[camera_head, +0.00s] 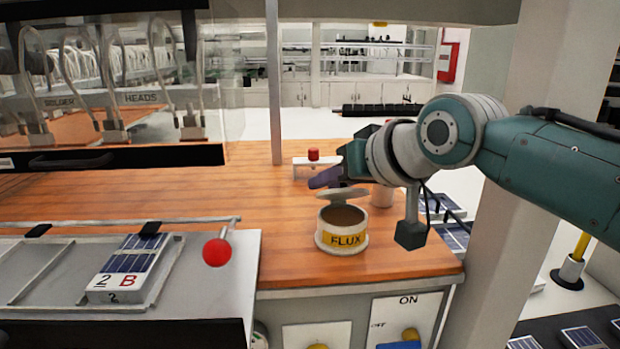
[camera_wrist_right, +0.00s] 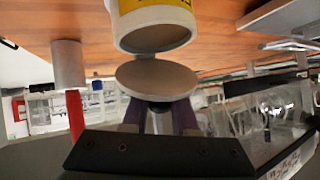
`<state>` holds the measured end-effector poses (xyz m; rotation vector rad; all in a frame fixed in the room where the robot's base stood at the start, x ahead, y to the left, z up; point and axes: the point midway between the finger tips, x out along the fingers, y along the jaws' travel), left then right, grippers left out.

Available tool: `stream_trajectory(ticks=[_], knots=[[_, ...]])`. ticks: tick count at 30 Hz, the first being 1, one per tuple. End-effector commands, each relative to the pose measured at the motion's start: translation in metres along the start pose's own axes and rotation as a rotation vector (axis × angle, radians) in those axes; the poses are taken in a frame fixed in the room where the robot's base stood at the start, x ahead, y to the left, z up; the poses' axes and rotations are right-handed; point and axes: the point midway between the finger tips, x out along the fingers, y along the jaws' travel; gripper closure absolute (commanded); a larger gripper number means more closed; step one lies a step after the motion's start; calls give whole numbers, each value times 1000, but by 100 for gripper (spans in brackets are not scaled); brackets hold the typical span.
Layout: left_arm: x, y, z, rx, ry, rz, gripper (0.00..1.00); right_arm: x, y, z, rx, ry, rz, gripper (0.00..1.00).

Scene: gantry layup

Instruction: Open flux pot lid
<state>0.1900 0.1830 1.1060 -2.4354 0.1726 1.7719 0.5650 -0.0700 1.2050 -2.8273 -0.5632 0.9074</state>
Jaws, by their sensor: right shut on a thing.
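The flux pot (camera_head: 341,238) is a cream pot with a yellow FLUX label, standing upright on the wooden bench near its front right corner. Its top is uncovered and shows a brown inside. The round grey lid (camera_head: 343,195) is held just above the pot's rim, apart from it and slightly tilted. My right gripper (camera_head: 330,180) is shut on the lid from above. In the right wrist view, the lid (camera_wrist_right: 156,79) sits between the purple fingers (camera_wrist_right: 160,115), with the pot (camera_wrist_right: 155,22) beyond it. My left gripper is not in view.
A white box with a red button (camera_head: 313,155) stands behind the pot. A pale cylinder (camera_head: 382,194) stands close to its right. A grey tray (camera_head: 215,275) with a red ball knob (camera_head: 217,252) lies at left. The wooden bench left of the pot (camera_head: 200,195) is clear.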

Motion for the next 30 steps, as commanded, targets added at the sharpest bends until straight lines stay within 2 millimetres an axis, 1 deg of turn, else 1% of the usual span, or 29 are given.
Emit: stream_trajectory(ticks=[5,6,14,23,26,30], knots=[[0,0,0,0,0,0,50,0,0,1,0,-1,0,100],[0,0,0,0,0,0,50,0,0,1,0,0,0,73],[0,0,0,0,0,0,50,0,0,1,0,0,0,44],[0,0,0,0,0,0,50,-1,0,0,0,1,0,44],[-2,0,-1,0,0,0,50,-6,0,0,0,1,-1,44],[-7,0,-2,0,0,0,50,-22,0,0,-2,0,0,44]])
